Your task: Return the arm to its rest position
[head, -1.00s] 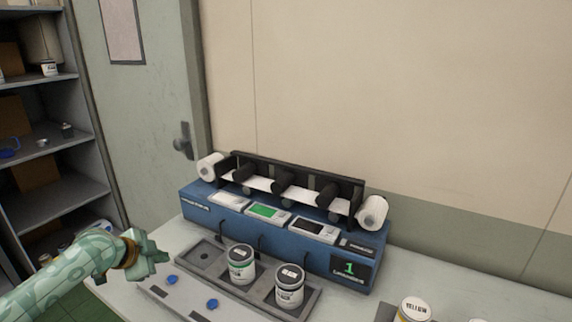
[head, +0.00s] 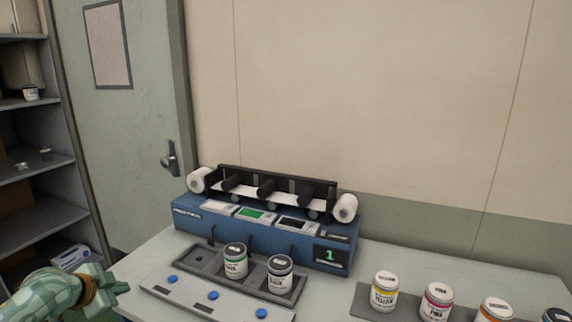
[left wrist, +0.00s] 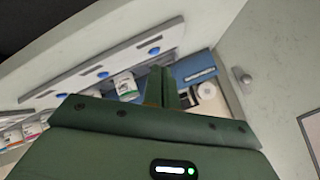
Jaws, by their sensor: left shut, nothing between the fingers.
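My left gripper (head: 118,287) is at the lower left of the head view, off the table's left edge and apart from the machine. Its fingers also show in the left wrist view (left wrist: 162,85); they are shut and hold nothing. The blue web rewinder (head: 260,235) stands on the table with a white roll at each end, a green-lit screen and a display reading 1. Two jars, one with a green band (head: 235,260) and one with a dark band (head: 279,273), stand in the grey tray before it. My right gripper is not in view.
A light panel with blue buttons (head: 213,296) lies in front of the tray. Several paint jars, such as the yellow one (head: 384,291), stand on a dark mat at the right. A grey shelf (head: 28,215) and a door (head: 130,140) are at the left.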

